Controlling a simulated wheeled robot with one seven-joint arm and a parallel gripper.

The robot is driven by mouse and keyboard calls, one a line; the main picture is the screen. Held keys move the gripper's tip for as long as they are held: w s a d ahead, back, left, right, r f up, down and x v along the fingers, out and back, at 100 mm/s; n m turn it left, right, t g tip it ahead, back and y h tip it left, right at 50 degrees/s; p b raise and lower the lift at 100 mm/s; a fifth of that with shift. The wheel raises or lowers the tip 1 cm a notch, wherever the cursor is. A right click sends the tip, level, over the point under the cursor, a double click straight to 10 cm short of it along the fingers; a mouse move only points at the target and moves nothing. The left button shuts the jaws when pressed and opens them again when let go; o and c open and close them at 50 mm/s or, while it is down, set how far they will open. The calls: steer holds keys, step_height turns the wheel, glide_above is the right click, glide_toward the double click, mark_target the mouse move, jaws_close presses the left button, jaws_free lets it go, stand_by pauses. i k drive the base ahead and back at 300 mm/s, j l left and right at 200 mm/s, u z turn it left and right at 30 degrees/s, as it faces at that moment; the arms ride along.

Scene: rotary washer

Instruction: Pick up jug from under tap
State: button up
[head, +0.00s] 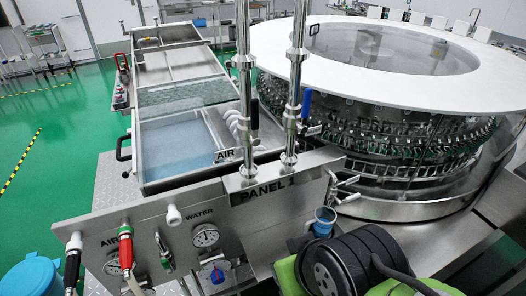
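A small blue jug (324,219) shows just right of the lower end of the panel marked PANEL 1, below and left of a small metal tap (345,194). Only its upper part is visible; my arm covers the rest. My black and green arm fills the bottom right, with its end close to the jug. My gripper (300,243) is mostly hidden behind my own wrist; only a small grey part seems to show left of the jug. I cannot tell whether its fingers are open or touch the jug.
The steel panel (120,225) with gauges, valves and hoses stands at the front left. Two upright steel pipes (292,90) rise in front of the round washer (400,60). A blue-lidded container (30,277) is at the bottom left. Green floor is open at far left.

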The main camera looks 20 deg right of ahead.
mark_target(324, 219)
steer(key=l+z, duration=0.1)
steer(key=z, duration=0.85)
steer(key=i+j+u, duration=0.2)
steer(key=j, duration=0.2)
steer(key=j+u, duration=0.15)
steer(key=j, duration=0.3)
